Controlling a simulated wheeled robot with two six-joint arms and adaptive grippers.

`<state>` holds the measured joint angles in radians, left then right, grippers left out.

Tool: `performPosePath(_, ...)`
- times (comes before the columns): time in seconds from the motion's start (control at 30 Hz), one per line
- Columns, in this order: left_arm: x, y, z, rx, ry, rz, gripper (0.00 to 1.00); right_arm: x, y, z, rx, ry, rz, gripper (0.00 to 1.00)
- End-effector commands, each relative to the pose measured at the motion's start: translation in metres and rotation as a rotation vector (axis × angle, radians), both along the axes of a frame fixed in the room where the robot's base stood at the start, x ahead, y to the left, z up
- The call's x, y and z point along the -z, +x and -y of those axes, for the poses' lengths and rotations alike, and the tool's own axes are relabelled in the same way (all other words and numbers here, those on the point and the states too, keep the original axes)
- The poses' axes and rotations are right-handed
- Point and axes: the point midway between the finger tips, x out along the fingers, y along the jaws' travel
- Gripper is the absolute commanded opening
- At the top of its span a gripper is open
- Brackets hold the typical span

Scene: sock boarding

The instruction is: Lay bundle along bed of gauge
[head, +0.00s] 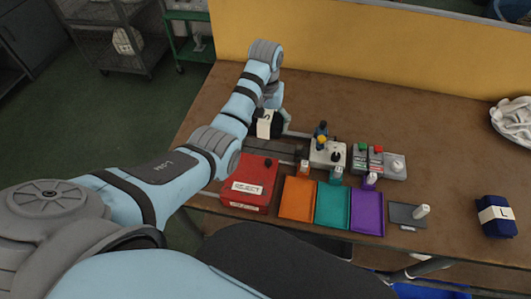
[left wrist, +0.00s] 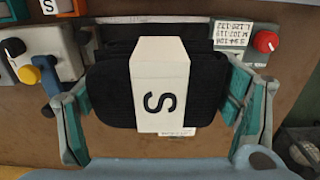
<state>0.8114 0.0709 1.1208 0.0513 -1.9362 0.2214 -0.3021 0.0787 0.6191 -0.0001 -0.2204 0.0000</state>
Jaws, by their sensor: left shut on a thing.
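The bundle is a folded black sock bundle with a white band marked S (left wrist: 160,85); in the head view (head: 264,124) it is at the back left of the table. My left gripper (left wrist: 165,105) is shut on it, one finger at each side; in the head view the gripper (head: 275,108) partly covers it. A long dark grey bed (head: 275,151), which looks like the gauge, lies just in front of the bundle. I cannot tell whether the bundle touches anything below. My right gripper is not in view.
A red box (head: 249,185) and orange (head: 297,198), teal (head: 333,204) and purple (head: 367,211) trays line the front. A joystick box (head: 327,153) and button box (head: 379,162) stand right of the bed. A navy bundle marked L (head: 496,216) lies far right.

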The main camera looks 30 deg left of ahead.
Motion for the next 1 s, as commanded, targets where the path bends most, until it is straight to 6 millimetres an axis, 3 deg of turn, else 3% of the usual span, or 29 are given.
performPosePath(0.1,0.037,0.000,-0.001,-0.001,0.000,0.001,0.47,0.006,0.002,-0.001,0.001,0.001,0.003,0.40)
performPosePath(0.43,0.096,0.000,-0.002,0.000,0.001,0.002,0.47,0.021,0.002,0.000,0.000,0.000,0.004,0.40)
performPosePath(0.8,0.101,0.000,-0.002,0.000,0.001,0.004,0.47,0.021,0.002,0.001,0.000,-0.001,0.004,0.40)
performPosePath(0.83,0.101,0.000,-0.002,0.000,0.001,0.004,0.86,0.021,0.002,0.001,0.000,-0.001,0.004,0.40)
performPosePath(0.93,0.101,0.000,-0.001,0.000,0.001,0.004,1.00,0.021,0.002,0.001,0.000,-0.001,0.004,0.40)
performPosePath(1.0,0.100,0.000,-0.001,0.000,0.001,0.004,1.00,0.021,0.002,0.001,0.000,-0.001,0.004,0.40)
